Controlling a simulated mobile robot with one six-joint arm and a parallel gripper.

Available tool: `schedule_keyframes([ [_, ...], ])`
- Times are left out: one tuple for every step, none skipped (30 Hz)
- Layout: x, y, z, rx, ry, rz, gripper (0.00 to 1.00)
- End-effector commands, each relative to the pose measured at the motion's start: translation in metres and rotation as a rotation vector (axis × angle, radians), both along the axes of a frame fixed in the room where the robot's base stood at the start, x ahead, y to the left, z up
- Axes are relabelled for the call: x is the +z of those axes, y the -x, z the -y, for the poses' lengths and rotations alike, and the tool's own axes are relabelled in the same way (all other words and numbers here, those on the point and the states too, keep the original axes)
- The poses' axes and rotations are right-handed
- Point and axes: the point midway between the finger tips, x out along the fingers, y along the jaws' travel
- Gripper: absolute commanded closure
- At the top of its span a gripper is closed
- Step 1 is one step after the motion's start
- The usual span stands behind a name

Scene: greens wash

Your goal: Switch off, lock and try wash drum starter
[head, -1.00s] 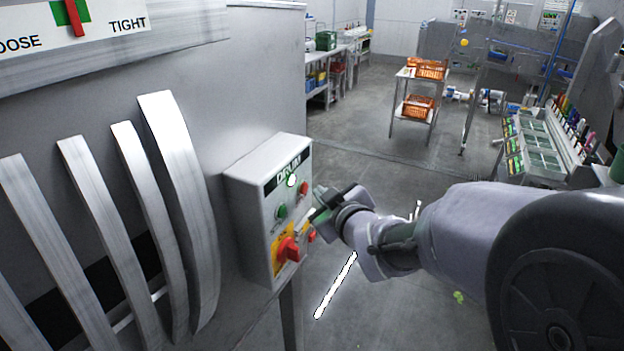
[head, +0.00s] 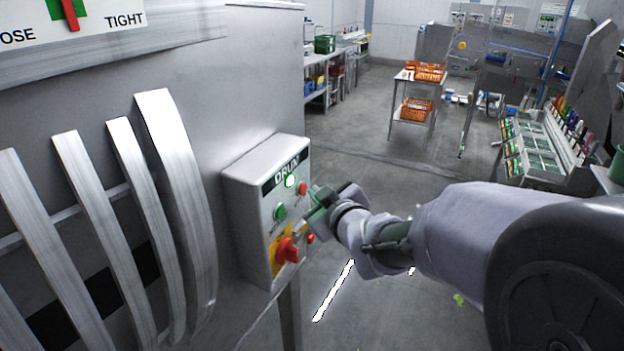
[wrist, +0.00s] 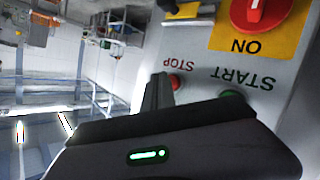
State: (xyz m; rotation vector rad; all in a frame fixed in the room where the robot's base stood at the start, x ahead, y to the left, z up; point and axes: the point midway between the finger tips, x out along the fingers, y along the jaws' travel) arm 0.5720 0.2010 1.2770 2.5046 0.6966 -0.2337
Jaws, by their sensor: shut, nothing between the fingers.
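The grey drum starter box (head: 245,205) is mounted on the machine's side, with a "DRUM" label and a lit lamp (head: 290,181). Its front has a green START button (head: 280,213), a red STOP button (head: 302,188) and a red rotary switch (head: 287,250) on a yellow plate. My gripper (head: 314,207) is shut and empty just in front of the buttons. In the wrist view its finger is beside the STOP button (wrist: 175,82), contact unclear; its body partly hides START (wrist: 232,94).
A small red item (head: 310,238) shows at the box's right edge, unclear what. Curved metal slats (head: 180,200) stand left of the box. A trolley with orange crates (head: 417,110) and a sorting bench (head: 535,150) stand behind. The floor between is clear.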

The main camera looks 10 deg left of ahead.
Motion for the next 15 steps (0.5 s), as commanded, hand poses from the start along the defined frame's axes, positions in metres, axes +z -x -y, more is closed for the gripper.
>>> schedule_keyframes([
  [-0.0003,-0.0002,-0.0004,0.000,0.000,0.000,1.00],
  [-0.0003,-0.0003,-0.0007,0.000,0.000,0.000,1.00],
  [-0.0004,-0.0004,-0.0011,0.000,0.000,0.000,1.00],
  [-0.0005,-0.0005,-0.0015,0.000,0.000,0.000,1.00],
  [-0.0005,-0.0007,-0.0018,0.000,0.000,0.000,1.00],
  [-0.0005,-0.0009,-0.0024,0.000,0.000,0.000,1.00],
  [-0.0004,-0.0009,-0.0027,0.000,0.000,0.000,1.00],
  [-0.0004,-0.0011,-0.0030,0.000,0.000,0.000,1.00],
  [-0.0004,-0.0012,-0.0035,0.000,-0.001,0.001,1.00],
  [-0.0004,-0.0014,-0.0039,0.000,-0.001,0.001,1.00],
  [-0.0004,-0.0015,-0.0043,0.000,-0.001,0.001,1.00],
  [-0.0003,-0.0017,-0.0047,0.000,-0.001,0.001,1.00],
  [-0.0003,-0.0018,-0.0051,0.000,-0.001,0.001,1.00],
  [-0.0004,-0.0019,-0.0054,0.000,-0.001,0.001,1.00],
  [-0.0003,-0.0021,-0.0058,0.000,-0.001,0.001,1.00],
])
